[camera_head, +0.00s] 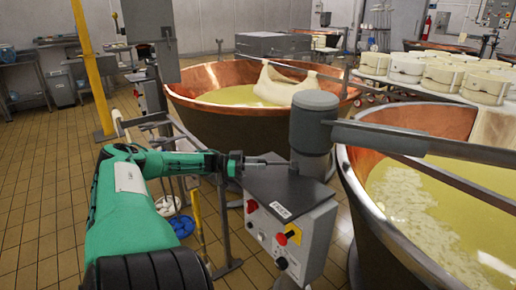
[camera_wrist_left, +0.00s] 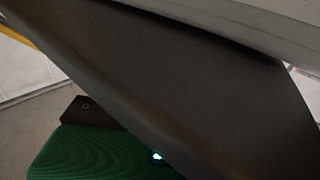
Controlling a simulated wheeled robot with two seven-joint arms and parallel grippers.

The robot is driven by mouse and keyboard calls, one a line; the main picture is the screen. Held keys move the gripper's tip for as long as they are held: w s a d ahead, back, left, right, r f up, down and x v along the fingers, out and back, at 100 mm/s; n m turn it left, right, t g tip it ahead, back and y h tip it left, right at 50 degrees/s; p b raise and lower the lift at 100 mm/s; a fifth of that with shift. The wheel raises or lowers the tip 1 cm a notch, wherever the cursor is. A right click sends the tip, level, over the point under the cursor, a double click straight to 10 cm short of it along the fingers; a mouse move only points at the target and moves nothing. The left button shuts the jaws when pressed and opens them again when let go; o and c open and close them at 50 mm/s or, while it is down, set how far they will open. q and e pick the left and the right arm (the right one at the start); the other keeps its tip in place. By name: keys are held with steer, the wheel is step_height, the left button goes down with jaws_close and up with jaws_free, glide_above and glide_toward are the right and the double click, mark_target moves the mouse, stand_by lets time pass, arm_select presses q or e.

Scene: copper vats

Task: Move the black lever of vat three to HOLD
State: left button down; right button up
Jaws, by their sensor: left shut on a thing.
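My left arm comes in from the left, and my left gripper (camera_head: 268,163) reaches over the dark top of a grey control box (camera_head: 305,235) beside the right-hand copper vat (camera_head: 435,277). The gripper is shut on a thin dark piece, which I take to be the black lever; it is small here and hard to tell from the fingers. I cannot read a HOLD mark or the label (camera_head: 280,210). In the left wrist view a broad dark surface (camera_wrist_left: 170,75) fills most of the picture, and the fingertips are not clear there. My right gripper is not in view.
A red knob on yellow (camera_head: 283,238) sits on the box front. A grey cylindrical post (camera_head: 313,122) stands just behind the box, with a thick bar (camera_head: 420,141) over the vat. Another copper vat (camera_head: 225,120) stands behind. Tiled floor (camera_head: 40,220) is open at left.

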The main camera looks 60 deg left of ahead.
arm_select(q)
steer(key=shift+a, duration=0.1)
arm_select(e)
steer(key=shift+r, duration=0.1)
arm_select(q)
steer(key=c, duration=1.1)
jaws_free()
steer(key=shift+s+a, duration=0.15)
steer(key=shift+s, duration=0.05)
steer(key=p+v, duration=0.2)
steer(key=v, duration=0.3)
steer(key=p+v, duration=0.1)
steer(key=v, duration=0.7)
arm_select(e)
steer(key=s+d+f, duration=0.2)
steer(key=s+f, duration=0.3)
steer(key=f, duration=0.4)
arm_select(q)
steer(key=shift+s+a+f, duration=0.1)
